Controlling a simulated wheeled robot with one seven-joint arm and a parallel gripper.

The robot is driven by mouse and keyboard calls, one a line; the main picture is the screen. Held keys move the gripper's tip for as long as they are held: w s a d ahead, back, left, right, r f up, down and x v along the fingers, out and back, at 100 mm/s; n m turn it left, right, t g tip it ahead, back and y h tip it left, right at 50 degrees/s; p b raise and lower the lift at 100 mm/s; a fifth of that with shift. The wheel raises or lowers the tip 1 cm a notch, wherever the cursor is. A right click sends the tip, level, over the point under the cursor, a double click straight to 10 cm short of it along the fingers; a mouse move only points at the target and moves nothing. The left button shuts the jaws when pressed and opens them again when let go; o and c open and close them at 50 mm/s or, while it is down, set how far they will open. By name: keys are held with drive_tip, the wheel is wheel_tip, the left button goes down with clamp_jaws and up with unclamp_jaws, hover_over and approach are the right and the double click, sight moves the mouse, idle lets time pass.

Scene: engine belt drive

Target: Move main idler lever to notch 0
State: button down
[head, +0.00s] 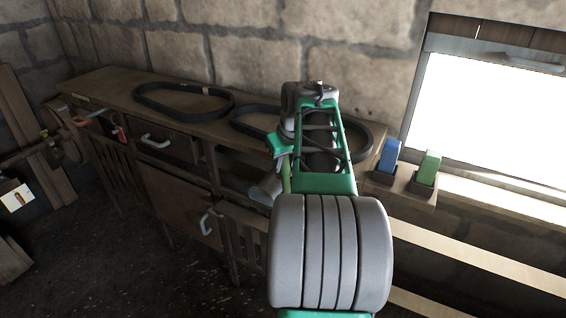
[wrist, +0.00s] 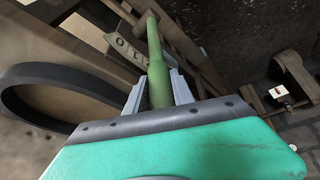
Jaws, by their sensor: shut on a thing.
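The main idler lever is a green rod (wrist: 155,62) that runs up through the middle of the wrist view. My gripper (wrist: 158,82) is shut around it, with one pale finger on each side. A light plate with dark marks (wrist: 124,47) lies just left of the lever; the marks are too small and slanted to read surely. In the head view my arm hides most of the lever, and I cannot tell which notch it is in.
Black belts (head: 183,101) lie on the wooden bench (head: 115,85); one also shows in the wrist view (wrist: 35,75). Blue (head: 389,156) and green (head: 429,167) blocks stand on a small wooden holder by the bright window. Dark floor is open at the lower left.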

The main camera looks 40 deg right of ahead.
drive_tip(key=s+d+f+t+y, duration=0.1)
drive_tip(key=s+t, duration=0.3)
drive_tip(key=s, duration=0.4)
drive_tip(key=shift+d+m+t, duration=0.3)
drive_tip(key=shift+d+m, duration=0.1)
drive_tip(key=shift+d, duration=0.5)
drive_tip(key=c, duration=1.5)
unclamp_jaws()
drive_tip(key=o, duration=0.3)
drive_tip(key=shift+s+d, duration=0.1)
drive_tip(key=shift+o, duration=0.5)
